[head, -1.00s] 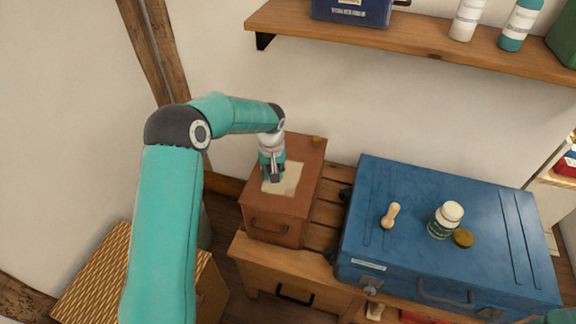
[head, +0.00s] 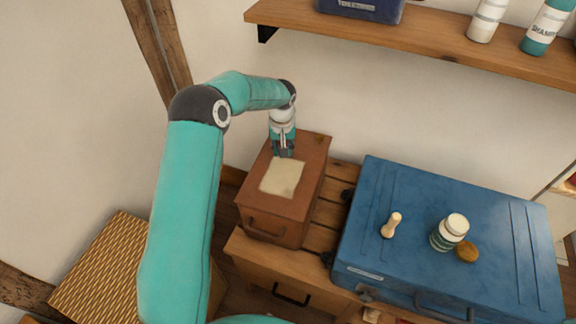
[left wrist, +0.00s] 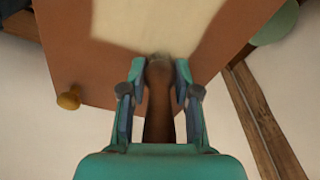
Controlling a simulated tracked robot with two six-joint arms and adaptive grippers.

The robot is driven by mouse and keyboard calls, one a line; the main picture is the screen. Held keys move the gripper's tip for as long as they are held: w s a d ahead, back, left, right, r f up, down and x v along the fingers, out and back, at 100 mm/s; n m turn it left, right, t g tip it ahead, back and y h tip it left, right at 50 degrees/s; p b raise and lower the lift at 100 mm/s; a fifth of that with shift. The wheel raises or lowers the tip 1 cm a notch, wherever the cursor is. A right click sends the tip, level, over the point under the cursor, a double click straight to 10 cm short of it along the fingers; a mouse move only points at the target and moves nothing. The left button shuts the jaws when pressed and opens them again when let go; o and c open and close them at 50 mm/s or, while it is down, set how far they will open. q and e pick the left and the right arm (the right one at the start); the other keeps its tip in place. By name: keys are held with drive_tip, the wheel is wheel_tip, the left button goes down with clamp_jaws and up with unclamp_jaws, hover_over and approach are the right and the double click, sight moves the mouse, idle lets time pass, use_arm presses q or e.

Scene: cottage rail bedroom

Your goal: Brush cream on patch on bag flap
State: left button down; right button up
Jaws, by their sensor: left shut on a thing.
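The brown bag (head: 272,222) sits on the wooden bench, with a pale cream patch (head: 283,177) on its top flap. The patch also shows at the top of the left wrist view (left wrist: 155,22). My left gripper (head: 283,152) is over the flap, just beyond the patch's far edge. In the left wrist view it is shut on a brush with a brown handle (left wrist: 159,112). The brush tip points toward the patch; whether it touches is unclear. My right gripper is not in view.
A small wooden peg-like piece (head: 391,225) and an ochre disc (head: 467,252) are on the suitcase. An ochre knob (left wrist: 69,99) is at the bag's far edge. A wall shelf (head: 420,55) with bottles is above. A woven box (head: 100,265) stands at lower left.

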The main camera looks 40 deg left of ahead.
use_arm(q)
drive_tip(key=shift+w+r+p, duration=0.25)
drive_tip(key=shift+p, duration=0.05)
drive_tip(key=r, duration=0.3)
drive_tip(key=shift+s+a+p, duration=0.1)
drive_tip(key=shift+s+p, duration=0.2)
drive_tip(key=shift+p, duration=0.1)
drive_tip(key=shift+r, duration=0.3)
drive_tip(key=shift+w+r+p, duration=0.2)
drive_tip(key=shift+r+p, duration=0.4)
drive_tip(key=shift+p, duration=0.05)
drive_tip(key=shift+r+p, duration=0.7)
drive_tip(key=shift+r, duration=0.7)
drive_tip(key=shift+s, duration=0.1)
